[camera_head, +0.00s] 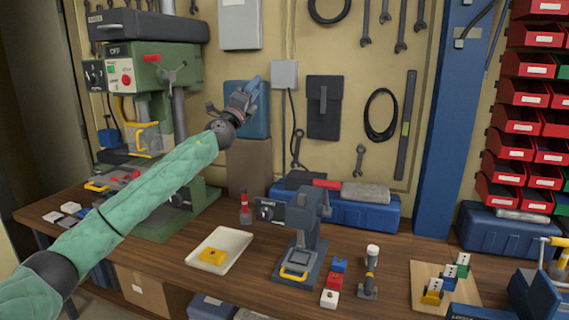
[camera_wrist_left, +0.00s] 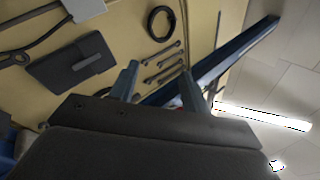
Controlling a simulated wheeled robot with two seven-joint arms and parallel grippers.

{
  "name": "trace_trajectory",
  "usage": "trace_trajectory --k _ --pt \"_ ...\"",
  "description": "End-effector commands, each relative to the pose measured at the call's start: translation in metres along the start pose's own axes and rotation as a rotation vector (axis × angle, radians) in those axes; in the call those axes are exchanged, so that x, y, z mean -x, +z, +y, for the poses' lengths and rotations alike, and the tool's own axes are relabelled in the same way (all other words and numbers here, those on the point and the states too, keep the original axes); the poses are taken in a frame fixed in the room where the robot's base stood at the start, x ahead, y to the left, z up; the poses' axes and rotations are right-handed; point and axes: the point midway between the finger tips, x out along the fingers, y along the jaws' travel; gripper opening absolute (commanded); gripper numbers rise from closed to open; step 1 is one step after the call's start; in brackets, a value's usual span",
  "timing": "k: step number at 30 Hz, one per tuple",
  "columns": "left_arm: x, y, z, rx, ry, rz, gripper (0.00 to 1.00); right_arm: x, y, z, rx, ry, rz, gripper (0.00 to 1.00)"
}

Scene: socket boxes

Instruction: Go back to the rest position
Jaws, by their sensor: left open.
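My left arm, in a green sleeve, reaches up from the lower left in the head view. Its gripper (camera_head: 246,92) is raised in front of the pegboard wall, well above the bench, with a blue case (camera_head: 258,122) behind it. In the left wrist view the two fingers of my left gripper (camera_wrist_left: 160,86) stand apart with nothing between them. That view is tilted and shows the wall tools and ceiling beyond the fingers. My right gripper is in neither view.
On the bench (camera_head: 180,252) are a white tray (camera_head: 238,238) with a yellow piece (camera_head: 212,256), a grey press (camera_head: 300,240), small coloured boxes (camera_head: 334,283) and a wooden board (camera_head: 420,272) with sockets. A green drill press (camera_head: 150,75) stands left of the gripper. Red bins (camera_head: 522,120) fill the right.

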Motion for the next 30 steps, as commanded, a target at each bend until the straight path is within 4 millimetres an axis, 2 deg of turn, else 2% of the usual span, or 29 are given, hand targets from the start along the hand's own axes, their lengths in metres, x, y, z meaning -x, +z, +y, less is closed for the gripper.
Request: trace_trajectory --k 3,5,11,17,21,30 --pt "0.015 0.01 -0.004 0.202 0.023 -0.179 0.47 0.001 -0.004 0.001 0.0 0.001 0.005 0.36" --pt "0.027 0.014 0.001 0.305 0.052 -0.27 0.47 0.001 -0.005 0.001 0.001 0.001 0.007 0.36" --pt "0.09 0.004 0.047 0.642 0.222 -0.541 0.47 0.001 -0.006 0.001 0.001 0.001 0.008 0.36" --pt "0.163 -0.031 0.102 0.883 0.431 -0.724 0.47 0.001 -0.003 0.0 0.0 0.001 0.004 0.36" --pt "0.217 -0.062 0.135 1.012 0.577 -0.816 0.47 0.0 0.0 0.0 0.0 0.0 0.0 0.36" --pt "0.332 -0.133 0.186 1.22 0.864 -0.947 0.47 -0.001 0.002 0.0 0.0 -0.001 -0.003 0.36"
